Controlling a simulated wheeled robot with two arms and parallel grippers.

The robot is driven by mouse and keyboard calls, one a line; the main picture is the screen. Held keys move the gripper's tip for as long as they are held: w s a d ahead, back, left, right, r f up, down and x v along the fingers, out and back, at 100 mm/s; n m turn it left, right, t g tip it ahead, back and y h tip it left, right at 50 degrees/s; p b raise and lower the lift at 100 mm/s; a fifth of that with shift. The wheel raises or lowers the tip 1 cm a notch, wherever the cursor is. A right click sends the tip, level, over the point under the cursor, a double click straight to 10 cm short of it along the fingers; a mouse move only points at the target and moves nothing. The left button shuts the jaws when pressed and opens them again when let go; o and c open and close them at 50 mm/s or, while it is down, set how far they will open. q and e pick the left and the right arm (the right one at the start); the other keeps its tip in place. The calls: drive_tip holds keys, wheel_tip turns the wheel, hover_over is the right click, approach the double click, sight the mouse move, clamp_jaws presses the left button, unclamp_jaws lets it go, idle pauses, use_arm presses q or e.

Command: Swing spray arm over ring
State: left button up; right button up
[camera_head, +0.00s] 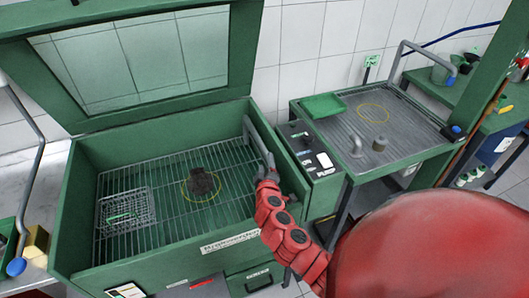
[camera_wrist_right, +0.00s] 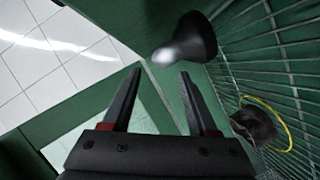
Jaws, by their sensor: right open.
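The spray arm (camera_head: 250,132) is a grey bent tube at the right wall of the open green washer tank. In the right wrist view its dark cone-shaped nozzle (camera_wrist_right: 188,40), with a bright tip, lies just beyond my fingertips. The yellow ring (camera_head: 183,192) lies on the tank's wire rack around a dark part (camera_head: 203,184); ring (camera_wrist_right: 290,132) and part (camera_wrist_right: 256,124) also show at the right of the wrist view. My right gripper (camera_wrist_right: 155,72) is open, with nothing between its fingers. In the head view it (camera_head: 266,166) is small beside the spray arm. My left gripper is not seen.
A wire basket (camera_head: 125,212) stands on the rack's left side. The raised lid (camera_head: 240,50) is behind the tank. A second bench (camera_head: 400,118) with a green tray (camera_head: 323,105) and another yellow ring (camera_head: 373,105) is at the right. The rack between ring and right wall looks clear.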

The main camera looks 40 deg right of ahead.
sight(265, 155)
drive_tip(key=x, duration=0.4)
drive_tip(key=shift+w+d+r+p, duration=0.1)
drive_tip(key=shift+w+d+p, duration=0.1)
drive_tip(key=shift+w+p, duration=0.2)
drive_tip(key=shift+x, duration=0.85)
clamp_jaws()
idle(0.5)
